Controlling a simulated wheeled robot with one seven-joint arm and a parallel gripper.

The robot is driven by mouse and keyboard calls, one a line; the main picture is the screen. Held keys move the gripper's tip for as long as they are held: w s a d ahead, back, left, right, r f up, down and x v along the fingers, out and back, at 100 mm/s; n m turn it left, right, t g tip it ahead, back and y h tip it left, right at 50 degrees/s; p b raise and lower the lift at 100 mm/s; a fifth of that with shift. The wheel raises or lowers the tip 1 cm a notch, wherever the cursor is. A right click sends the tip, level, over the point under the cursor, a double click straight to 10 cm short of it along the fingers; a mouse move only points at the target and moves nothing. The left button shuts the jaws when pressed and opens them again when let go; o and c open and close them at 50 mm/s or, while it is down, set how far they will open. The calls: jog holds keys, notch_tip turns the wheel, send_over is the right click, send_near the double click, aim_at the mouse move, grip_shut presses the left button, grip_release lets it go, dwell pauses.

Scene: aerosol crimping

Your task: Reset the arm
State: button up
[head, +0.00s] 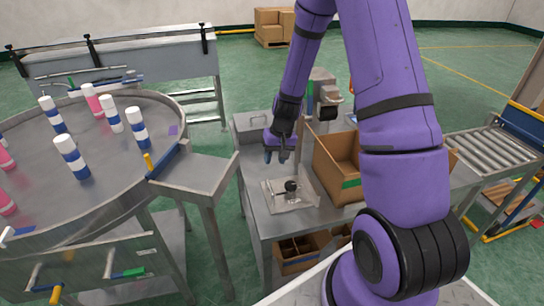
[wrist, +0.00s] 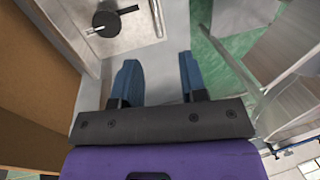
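My gripper (head: 277,156) hangs over the left part of the steel worktable, fingers pointing down, above and to the left of a small tray. The wrist view shows its two blue fingers (wrist: 157,80) spread apart with nothing between them, so it is open and empty. My purple arm covers much of the right side of the head view and hides part of the table.
A clear tray (head: 272,206) with a black knob (head: 291,186) lies on the worktable (head: 262,226). A cardboard box (head: 337,170) stands right of it. At left, a round steel table (head: 110,180) holds several blue-white and pink cans. A roller conveyor (head: 490,150) is at right.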

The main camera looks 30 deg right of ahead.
jog(key=s+a+r+n+t+h, duration=0.1)
jog(key=s+a+r, duration=0.2)
jog(key=r, duration=0.8)
jog(key=s+a+r+n+t, duration=0.15)
jog(key=s+r, duration=0.25)
jog(key=r, duration=0.7)
jog(key=s+a+r+t, duration=0.1)
jog(key=s+r, duration=0.5)
jog(key=s, duration=0.3)
jog(key=s+a+r+t+h, duration=0.1)
jog(key=s+a+r, duration=0.1)
jog(key=s+r, duration=0.5)
jog(key=s+n, duration=0.1)
jog(key=s, duration=0.2)
jog(key=shift+r, duration=0.15)
